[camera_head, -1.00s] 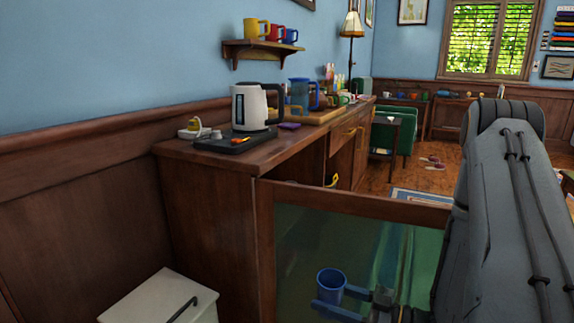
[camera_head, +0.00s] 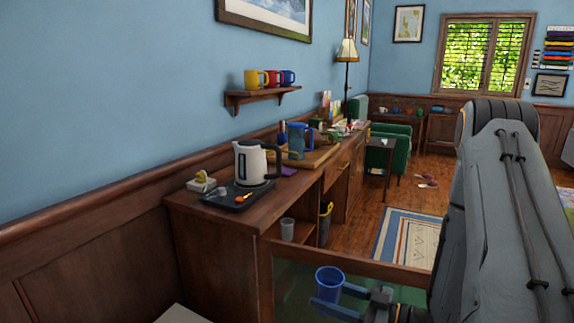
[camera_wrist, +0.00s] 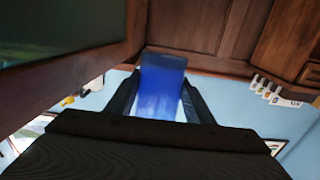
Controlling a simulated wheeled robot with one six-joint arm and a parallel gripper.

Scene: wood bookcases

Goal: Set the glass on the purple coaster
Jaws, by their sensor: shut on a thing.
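A blue glass (camera_head: 328,281) is upright between the fingers of my gripper (camera_head: 334,297), which is shut on it. It hangs in the air in front of the cabinet, by the open glazed door. In the wrist view the blue glass (camera_wrist: 161,88) fills the gap between the two dark fingers (camera_wrist: 155,100).
A white kettle (camera_head: 252,162) stands on a dark tray (camera_head: 236,198) on the wooden counter (camera_head: 277,201). A blue pitcher (camera_head: 297,140) stands behind. A grey cup (camera_head: 287,229) sits inside the open cabinet. The door's frame (camera_head: 345,262) is close to the held glass.

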